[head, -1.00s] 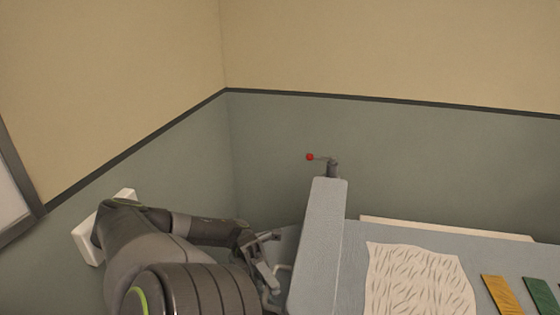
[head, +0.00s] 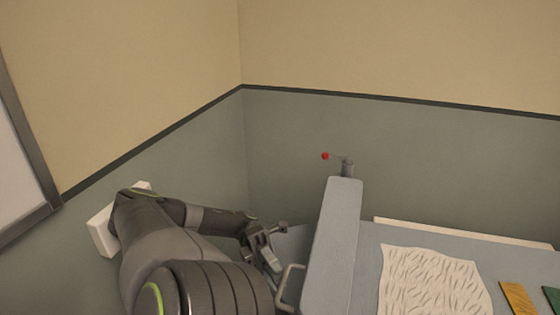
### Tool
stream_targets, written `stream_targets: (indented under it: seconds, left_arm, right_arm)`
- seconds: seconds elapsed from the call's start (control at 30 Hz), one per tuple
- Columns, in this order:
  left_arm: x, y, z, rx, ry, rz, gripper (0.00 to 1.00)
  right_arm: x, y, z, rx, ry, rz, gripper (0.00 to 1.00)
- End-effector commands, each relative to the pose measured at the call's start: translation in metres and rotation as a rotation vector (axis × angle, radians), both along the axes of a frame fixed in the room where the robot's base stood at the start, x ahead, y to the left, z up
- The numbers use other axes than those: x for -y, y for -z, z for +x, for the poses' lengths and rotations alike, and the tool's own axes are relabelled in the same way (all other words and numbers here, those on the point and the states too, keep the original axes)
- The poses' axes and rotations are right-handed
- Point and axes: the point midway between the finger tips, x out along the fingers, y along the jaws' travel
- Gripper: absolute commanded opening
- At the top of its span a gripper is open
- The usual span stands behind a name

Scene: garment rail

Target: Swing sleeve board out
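The sleeve board (head: 336,235) is a long, narrow grey padded board. It lies along the left end of the wider grey ironing surface (head: 368,262). A pale bent handle (head: 290,277) sticks out from the board's left side near the bottom of the view. My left gripper (head: 277,248) is just left of the board, close to the handle. Its fingers look spread, with nothing seen between them. My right gripper is out of view.
A cream patterned cloth (head: 432,283) lies on the ironing surface, with a yellow swatch (head: 520,300) and a green swatch (head: 552,298) to its right. Green-grey walls meet in a corner behind. A white box (head: 103,236) is on the left wall, close behind my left arm.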

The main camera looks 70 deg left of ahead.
Motion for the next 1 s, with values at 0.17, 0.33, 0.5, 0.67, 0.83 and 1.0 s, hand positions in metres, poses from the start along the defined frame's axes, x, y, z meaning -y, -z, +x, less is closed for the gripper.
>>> stream_targets:
  seconds: [0.17, 0.33, 0.5, 0.67, 0.83, 1.0]
  left_arm:
    - [-0.030, 0.008, -0.003, 0.000, -0.002, 0.003, 0.33]
    - [-0.047, 0.008, -0.005, 0.001, -0.001, 0.001, 0.33]
    - [-0.053, 0.007, -0.006, 0.002, -0.001, -0.001, 0.33]
    - [-0.054, 0.007, -0.006, 0.002, -0.001, -0.001, 0.33]
    - [-0.053, 0.007, -0.006, 0.002, -0.001, -0.001, 0.33]
    - [-0.053, 0.007, -0.006, 0.002, -0.001, -0.001, 0.33]
  right_arm:
    - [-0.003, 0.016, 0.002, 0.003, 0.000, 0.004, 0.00]
    - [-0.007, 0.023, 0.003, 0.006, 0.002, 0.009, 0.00]
    - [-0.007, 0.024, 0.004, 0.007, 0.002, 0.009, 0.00]
    - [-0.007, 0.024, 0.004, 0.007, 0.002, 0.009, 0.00]
    - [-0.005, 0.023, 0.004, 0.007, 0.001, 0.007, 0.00]
    - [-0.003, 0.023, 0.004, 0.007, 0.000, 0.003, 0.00]
